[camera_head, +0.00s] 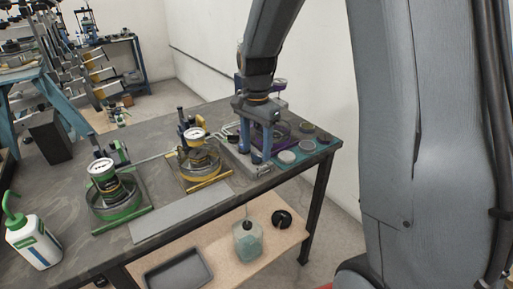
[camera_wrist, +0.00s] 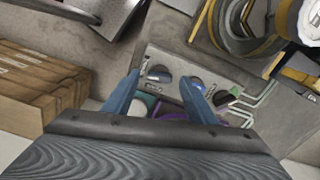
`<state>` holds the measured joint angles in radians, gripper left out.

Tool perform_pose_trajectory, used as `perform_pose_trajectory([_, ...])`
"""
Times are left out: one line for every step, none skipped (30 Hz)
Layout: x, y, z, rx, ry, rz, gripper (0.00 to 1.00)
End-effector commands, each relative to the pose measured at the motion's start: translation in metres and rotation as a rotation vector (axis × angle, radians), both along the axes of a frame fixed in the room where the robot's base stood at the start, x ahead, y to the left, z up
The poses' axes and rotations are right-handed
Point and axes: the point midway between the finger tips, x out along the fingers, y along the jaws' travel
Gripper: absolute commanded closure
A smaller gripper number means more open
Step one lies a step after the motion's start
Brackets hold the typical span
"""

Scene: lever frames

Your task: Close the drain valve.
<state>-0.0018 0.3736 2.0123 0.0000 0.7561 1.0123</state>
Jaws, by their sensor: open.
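My gripper (camera_head: 256,152) points down over the right end of the workbench, its two blue fingers apart and nothing seen between them. In the wrist view my gripper (camera_wrist: 162,88) hangs over a grey plate (camera_wrist: 178,60) that carries small round fittings with tiny labels. Contact cannot be told.
A yellow-framed gauge unit (camera_head: 203,163) stands left of my gripper, a green-framed one (camera_head: 114,197) further left. Grey discs (camera_head: 287,157) sit at the right bench end. A white bottle (camera_head: 33,241) stands at the front left. A bare grey strip (camera_head: 180,213) lies in front.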

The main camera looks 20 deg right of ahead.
Motion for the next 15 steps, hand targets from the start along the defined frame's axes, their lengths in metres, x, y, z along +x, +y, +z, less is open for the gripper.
perform_pose_trajectory([-0.0005, -0.0005, -0.0048, 0.0, 0.001, -0.001, 0.48])
perform_pose_trajectory([-0.0006, -0.0006, -0.0067, 0.0, 0.001, -0.001, 0.48])
perform_pose_trajectory([-0.0006, -0.0009, -0.0089, 0.0, 0.001, -0.001, 0.48])
perform_pose_trajectory([-0.0006, -0.001, -0.0101, -0.001, 0.001, -0.001, 0.48])
perform_pose_trajectory([-0.0005, -0.0011, -0.0111, 0.0, 0.0, -0.002, 0.48])
perform_pose_trajectory([-0.0004, -0.0013, -0.012, 0.0, 0.0, -0.002, 0.48])
perform_pose_trajectory([-0.0003, -0.0014, -0.0124, 0.0, 0.0, -0.002, 0.48])
perform_pose_trajectory([-0.0003, -0.0015, -0.0126, 0.001, -0.001, -0.002, 0.48])
perform_pose_trajectory([-0.0003, -0.0016, -0.0127, 0.001, -0.001, -0.002, 0.48])
perform_pose_trajectory([-0.0003, -0.0016, -0.0126, 0.001, -0.001, -0.002, 0.48])
perform_pose_trajectory([-0.0002, -0.0017, -0.0126, 0.001, -0.001, -0.002, 0.48])
perform_pose_trajectory([-0.0003, -0.0017, -0.0126, 0.001, -0.001, -0.002, 0.48])
perform_pose_trajectory([-0.0003, -0.0017, -0.0126, 0.001, -0.001, -0.002, 0.5])
perform_pose_trajectory([-0.0003, -0.0018, -0.0125, 0.0, 0.0, -0.002, 0.55])
perform_pose_trajectory([-0.0004, -0.0019, -0.0125, 0.001, -0.001, -0.003, 0.62])
